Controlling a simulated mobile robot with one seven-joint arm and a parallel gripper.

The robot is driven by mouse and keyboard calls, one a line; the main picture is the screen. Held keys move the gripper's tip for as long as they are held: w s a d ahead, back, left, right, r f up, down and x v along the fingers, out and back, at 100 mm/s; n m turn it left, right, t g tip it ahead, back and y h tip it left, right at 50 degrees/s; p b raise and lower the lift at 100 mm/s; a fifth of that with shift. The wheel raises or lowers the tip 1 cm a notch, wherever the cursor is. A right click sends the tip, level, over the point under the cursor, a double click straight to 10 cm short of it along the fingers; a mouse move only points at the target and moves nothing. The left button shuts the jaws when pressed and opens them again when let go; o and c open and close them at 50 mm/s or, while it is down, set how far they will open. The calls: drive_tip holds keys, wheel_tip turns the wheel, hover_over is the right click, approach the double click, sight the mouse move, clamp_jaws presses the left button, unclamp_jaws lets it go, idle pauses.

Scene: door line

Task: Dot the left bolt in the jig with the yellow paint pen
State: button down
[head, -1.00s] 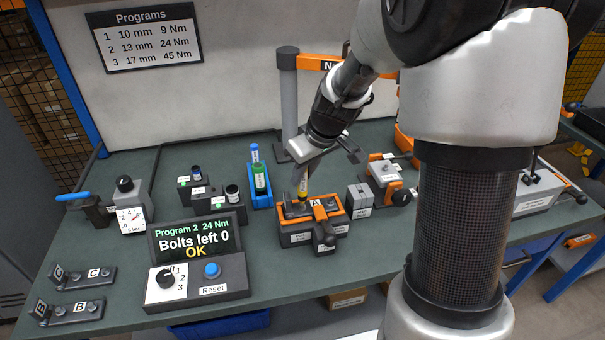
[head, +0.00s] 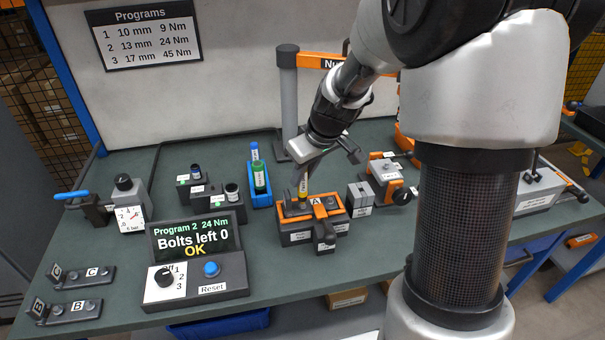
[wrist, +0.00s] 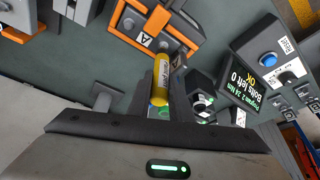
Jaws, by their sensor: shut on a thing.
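My gripper (head: 304,167) is shut on the yellow paint pen (head: 303,187) and holds it upright, tip down. The pen is over the left part of the orange and dark jig (head: 334,213), which is marked A. In the wrist view the yellow pen (wrist: 161,82) points at the jig (wrist: 187,22), its tip end close to one bolt. The left bolt is mostly hidden by the pen in the head view. I cannot tell whether the tip touches it. Another bolt (wrist: 128,24) shows at the other end of the jig.
A blue holder (head: 261,194) with blue and green pens stands left of the jig. A grey block (head: 360,195) and an orange-trimmed fixture (head: 386,175) stand to the right. The controller screen (head: 194,240) at front left reads "Program 2 24 Nm, Bolts left 0, OK".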

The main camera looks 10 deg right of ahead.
drive_tip(key=shift+r+p, duration=1.95)
drive_tip(key=shift+r, duration=1.1)
drive_tip(key=shift+w, duration=0.15)
